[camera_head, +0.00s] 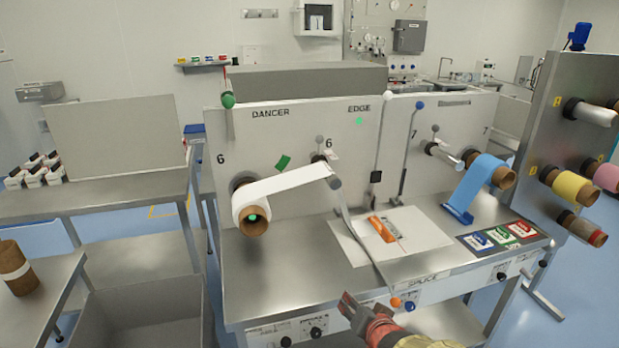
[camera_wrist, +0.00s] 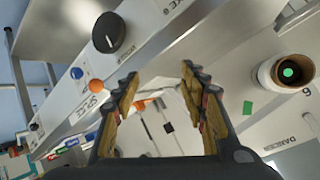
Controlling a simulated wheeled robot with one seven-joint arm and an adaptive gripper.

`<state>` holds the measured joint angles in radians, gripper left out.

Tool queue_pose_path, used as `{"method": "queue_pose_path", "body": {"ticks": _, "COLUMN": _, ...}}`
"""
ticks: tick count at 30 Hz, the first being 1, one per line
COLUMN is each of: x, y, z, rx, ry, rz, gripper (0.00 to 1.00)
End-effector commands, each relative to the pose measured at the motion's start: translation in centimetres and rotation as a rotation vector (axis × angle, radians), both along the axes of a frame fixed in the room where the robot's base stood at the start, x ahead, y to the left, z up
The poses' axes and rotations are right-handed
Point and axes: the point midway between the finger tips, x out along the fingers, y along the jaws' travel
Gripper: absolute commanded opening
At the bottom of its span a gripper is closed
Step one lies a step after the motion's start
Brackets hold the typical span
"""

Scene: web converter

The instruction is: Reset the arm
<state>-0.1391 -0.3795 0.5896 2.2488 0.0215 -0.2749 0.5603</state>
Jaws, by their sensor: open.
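My gripper (camera_head: 352,308) is at the bottom of the head view, just in front of the front edge of the machine's steel table (camera_head: 285,297). It is close to the front panel marked SPLICE. In the wrist view my gripper (camera_wrist: 160,95) shows two fingers spread wide apart with nothing between them. Beyond the fingers are the panel's orange knob (camera_wrist: 97,86) and a black dial (camera_wrist: 108,32).
A white roll (camera_head: 254,208) feeds a web over a roller above the table. A blue roll (camera_head: 490,177) is farther right. An orange tool (camera_head: 382,228) lies on a white sheet (camera_head: 345,241). A steel rack (camera_head: 570,120) with coloured rolls stands at right.

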Motion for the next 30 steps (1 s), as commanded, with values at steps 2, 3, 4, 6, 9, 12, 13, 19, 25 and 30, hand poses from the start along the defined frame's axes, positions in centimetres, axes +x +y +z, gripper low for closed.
{"method": "queue_pose_path", "body": {"ticks": 2, "x": -1.9, "y": -1.3, "z": 2.8, "rx": -0.064, "ry": 0.042, "rz": 0.026, "gripper": 0.43}}
{"method": "queue_pose_path", "body": {"ticks": 3, "x": -3.2, "y": -1.8, "z": 3.9, "rx": -0.098, "ry": 0.069, "rz": 0.044, "gripper": 0.43}}
{"method": "queue_pose_path", "body": {"ticks": 4, "x": -4.2, "y": -2.2, "z": 4.6, "rx": -0.123, "ry": 0.091, "rz": 0.057, "gripper": 0.43}}
{"method": "queue_pose_path", "body": {"ticks": 6, "x": -6.8, "y": -3.2, "z": 6.3, "rx": -0.180, "ry": 0.142, "rz": 0.090, "gripper": 0.43}}
{"method": "queue_pose_path", "body": {"ticks": 9, "x": -11.1, "y": -4.5, "z": 8.4, "rx": -0.254, "ry": 0.216, "rz": 0.143, "gripper": 0.43}}
{"method": "queue_pose_path", "body": {"ticks": 12, "x": -15.6, "y": -5.6, "z": 10.1, "rx": -0.318, "ry": 0.285, "rz": 0.197, "gripper": 0.43}}
{"method": "queue_pose_path", "body": {"ticks": 13, "x": -16.9, "y": -5.9, "z": 10.4, "rx": -0.334, "ry": 0.306, "rz": 0.212, "gripper": 0.43}}
{"method": "queue_pose_path", "body": {"ticks": 19, "x": -23.1, "y": -6.9, "z": 11.8, "rx": -0.400, "ry": 0.399, "rz": 0.288, "gripper": 0.43}}
{"method": "queue_pose_path", "body": {"ticks": 25, "x": -24.7, "y": -7.0, "z": 11.9, "rx": -0.415, "ry": 0.426, "rz": 0.309, "gripper": 0.43}}
{"method": "queue_pose_path", "body": {"ticks": 30, "x": -24.6, "y": -7.0, "z": 11.9, "rx": -0.414, "ry": 0.426, "rz": 0.309, "gripper": 0.43}}
